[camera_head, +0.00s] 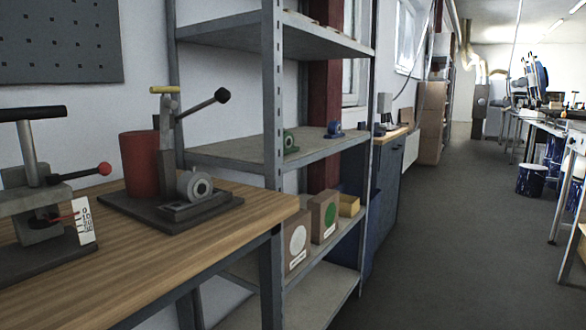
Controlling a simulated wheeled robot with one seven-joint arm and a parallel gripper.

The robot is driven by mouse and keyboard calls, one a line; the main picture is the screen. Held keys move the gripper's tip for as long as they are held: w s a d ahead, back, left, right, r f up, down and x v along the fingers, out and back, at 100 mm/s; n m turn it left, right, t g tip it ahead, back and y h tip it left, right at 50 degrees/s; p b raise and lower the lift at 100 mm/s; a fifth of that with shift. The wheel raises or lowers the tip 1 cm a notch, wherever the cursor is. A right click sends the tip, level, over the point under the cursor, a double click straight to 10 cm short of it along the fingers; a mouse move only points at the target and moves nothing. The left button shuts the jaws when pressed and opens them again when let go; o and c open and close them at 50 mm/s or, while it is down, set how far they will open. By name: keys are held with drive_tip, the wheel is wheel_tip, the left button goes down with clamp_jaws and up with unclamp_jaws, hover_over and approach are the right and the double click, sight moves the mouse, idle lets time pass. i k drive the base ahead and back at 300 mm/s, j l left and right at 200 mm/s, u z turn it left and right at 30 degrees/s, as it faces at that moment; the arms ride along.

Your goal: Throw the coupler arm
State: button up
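Two bench devices stand on the wooden workbench (150,250); which lever is the coupler arm is not labelled. The farther device (165,190) has a dark base plate, a red cylinder (140,165), a grey upright with a yellow handle (164,90) on top, and a grey round coupling-like part (195,186) low in front. A dark lever with a black ball knob (222,95) slants up and right from its upright. The nearer device (40,215), cut by the left edge, has a black T-handle (30,113) and a lever with a red knob (104,169). My gripper is not in view.
A grey metal shelf (240,150) beside the bench holds a green part (290,142), a blue part (334,129) and boxes (298,243). A dark blue cabinet (384,190) stands beyond. The grey floor (450,240) to the right is open, with tables and blue drums (532,180) farther right.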

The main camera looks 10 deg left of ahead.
sight(166, 104)
drive_tip(key=u, duration=1.45)
